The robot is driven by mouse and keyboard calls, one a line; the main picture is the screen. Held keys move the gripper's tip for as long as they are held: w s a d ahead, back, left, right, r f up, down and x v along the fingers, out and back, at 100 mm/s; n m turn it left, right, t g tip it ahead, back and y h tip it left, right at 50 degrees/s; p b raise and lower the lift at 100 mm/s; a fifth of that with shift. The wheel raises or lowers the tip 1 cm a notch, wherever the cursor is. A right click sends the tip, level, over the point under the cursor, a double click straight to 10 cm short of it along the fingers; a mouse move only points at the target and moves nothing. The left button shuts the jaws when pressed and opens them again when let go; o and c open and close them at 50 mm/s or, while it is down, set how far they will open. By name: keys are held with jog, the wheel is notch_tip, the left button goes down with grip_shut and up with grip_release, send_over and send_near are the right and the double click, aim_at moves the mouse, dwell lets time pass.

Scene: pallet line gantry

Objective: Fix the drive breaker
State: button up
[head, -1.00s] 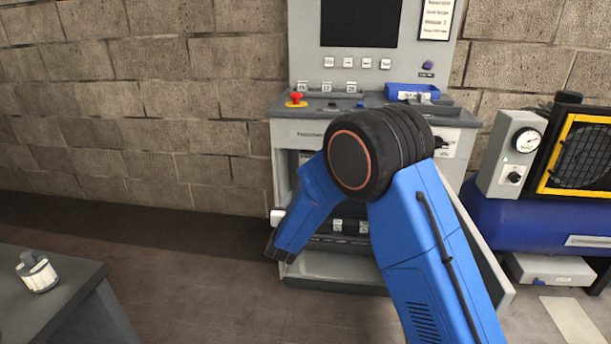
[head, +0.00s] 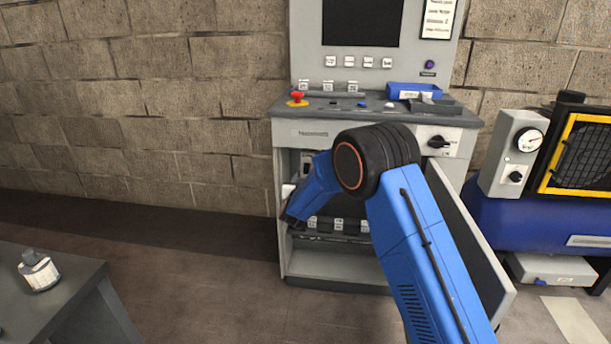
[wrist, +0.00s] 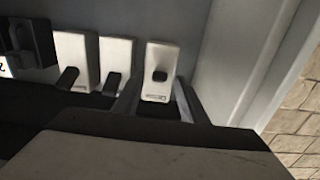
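The open control cabinet (head: 325,272) stands against the wall, and my arm reaches into its front. In the wrist view, a row of white breakers shows inside it: a left one (wrist: 71,50), a middle one (wrist: 116,55) and a right one (wrist: 160,60). The black levers of the left and middle ones slant downward; the right one's short black lever points toward the camera. My gripper (wrist: 156,98) is open, its two fingers apart on either side of the right breaker's lower part. Which breaker serves the drive cannot be read. The fingers are hidden in the head view.
The cabinet door (head: 478,250) hangs open at the right. A rotary switch (head: 438,142) and a red stop button (head: 297,98) are above the opening. A blue compressor tank (head: 520,222) stands right. A grey table (head: 75,305) is at the lower left.

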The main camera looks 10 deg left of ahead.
aim_at(307, 167)
jog(key=shift+w+d, duration=0.1)
jog(key=shift+w, duration=0.7)
grip_shut()
jog(key=shift+r+g, duration=0.6)
jog(key=shift+g, duration=0.1)
jog(key=shift+d+r+g, duration=0.1)
jog(key=shift+r+g, duration=0.35)
jog(key=shift+g, duration=0.55)
jog(key=shift+r+g, duration=0.45)
jog(key=shift+g, duration=0.55)
jog(key=shift+r, duration=0.1)
